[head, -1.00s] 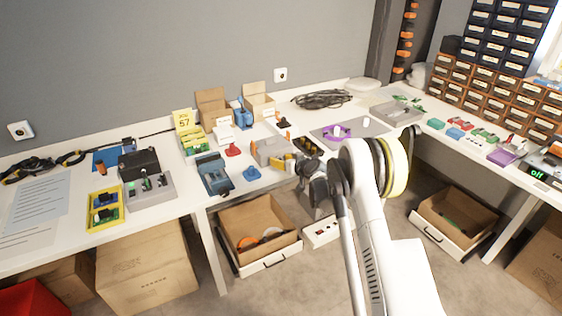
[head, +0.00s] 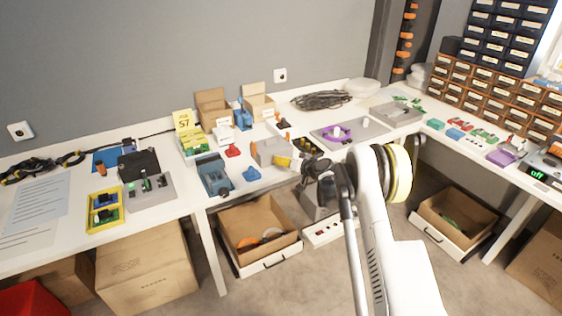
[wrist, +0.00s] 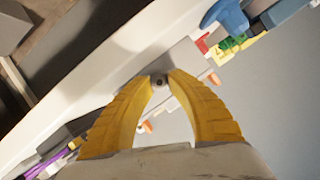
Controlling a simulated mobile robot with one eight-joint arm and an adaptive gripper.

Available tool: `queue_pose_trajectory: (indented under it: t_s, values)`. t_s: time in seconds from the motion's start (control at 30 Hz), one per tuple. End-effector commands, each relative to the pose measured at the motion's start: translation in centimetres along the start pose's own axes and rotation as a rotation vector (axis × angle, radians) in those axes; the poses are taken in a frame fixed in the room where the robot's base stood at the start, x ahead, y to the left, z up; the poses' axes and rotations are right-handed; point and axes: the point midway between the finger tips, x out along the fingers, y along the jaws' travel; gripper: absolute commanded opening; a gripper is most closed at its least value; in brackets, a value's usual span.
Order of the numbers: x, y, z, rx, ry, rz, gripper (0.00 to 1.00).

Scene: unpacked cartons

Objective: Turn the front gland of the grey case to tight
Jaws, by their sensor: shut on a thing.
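The grey case (head: 268,149) sits near the front edge of the white table in the head view. Part of its pale body (wrist: 187,62) shows beyond my fingertips in the wrist view. My gripper (head: 283,161) reaches it from the front right, with its yellow fingers at the case's front side. In the wrist view my gripper (wrist: 160,77) is shut on the small grey, round front gland (wrist: 158,82), which sits between the two fingertips. The gland is hidden by the fingers in the head view. Its tightness cannot be seen.
A blue-grey device (head: 214,175) and a blue part (head: 251,174) stand left of the case. A red part (head: 233,151) is behind them. A grey tray with a purple ring (head: 338,133) lies to the right. An open drawer (head: 262,268) is below the table edge.

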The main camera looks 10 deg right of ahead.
Motion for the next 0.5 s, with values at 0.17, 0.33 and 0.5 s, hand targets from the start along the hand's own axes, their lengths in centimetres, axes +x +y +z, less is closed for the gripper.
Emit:
queue_pose_trajectory:
  t_s: [0.17, 0.33, 0.5]
  values:
    - [-0.01, 0.13, 0.04, 0.12, 0.0, -0.05, 0.0]
    - [0.0, 0.16, 0.06, 0.212, 0.0, -0.088, 0.0]
    - [0.02, 0.14, 0.05, 0.273, 0.0, -0.113, 0.0]
